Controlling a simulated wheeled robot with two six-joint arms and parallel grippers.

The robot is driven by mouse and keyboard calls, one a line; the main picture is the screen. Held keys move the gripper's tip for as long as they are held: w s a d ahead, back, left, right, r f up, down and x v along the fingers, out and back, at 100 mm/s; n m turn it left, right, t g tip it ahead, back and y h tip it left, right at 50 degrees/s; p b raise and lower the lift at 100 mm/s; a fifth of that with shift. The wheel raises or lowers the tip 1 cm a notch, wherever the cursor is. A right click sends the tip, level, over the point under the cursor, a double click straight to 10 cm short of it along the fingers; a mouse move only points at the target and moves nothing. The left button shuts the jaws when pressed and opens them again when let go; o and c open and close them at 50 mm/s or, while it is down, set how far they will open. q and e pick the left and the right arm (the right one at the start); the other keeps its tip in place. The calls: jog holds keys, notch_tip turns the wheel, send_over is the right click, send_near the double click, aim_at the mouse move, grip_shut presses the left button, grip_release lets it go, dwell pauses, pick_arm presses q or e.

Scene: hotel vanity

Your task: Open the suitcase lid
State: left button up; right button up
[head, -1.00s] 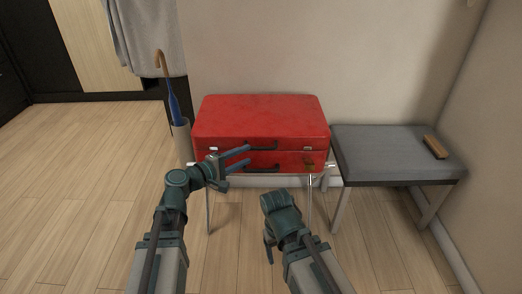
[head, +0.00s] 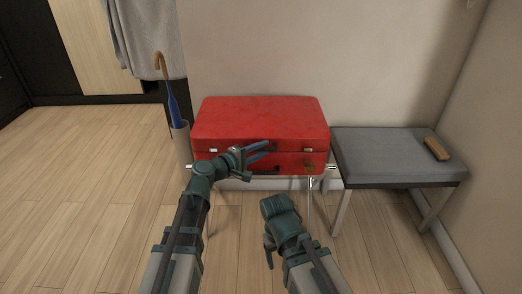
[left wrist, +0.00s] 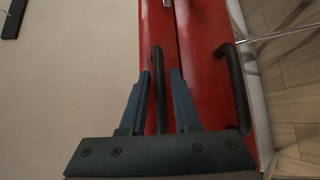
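The red suitcase (head: 261,120) is closed on its stand, with a dark seam between lid and base. My left gripper (head: 269,150) is at its front, in front of the upper handle. In the left wrist view, the fingers of my left gripper (left wrist: 160,75) are open, with the dark upper handle (left wrist: 158,90) between them and a gap beside it. The lower handle (left wrist: 238,90) lies outside the fingers. In the head view the left gripper mostly hides the upper handle. My right gripper (head: 270,246) hangs low before the suitcase, empty; its fingers are hard to make out.
A grey bench (head: 388,153) with a brown brush-like block (head: 437,148) stands to the right. An umbrella (head: 172,100) in a holder (head: 182,143) stands close to the suitcase's left side. A wall is right behind the suitcase. The wooden floor in front is clear.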

pick_arm(q)
grip_shut()
dwell(1.1)
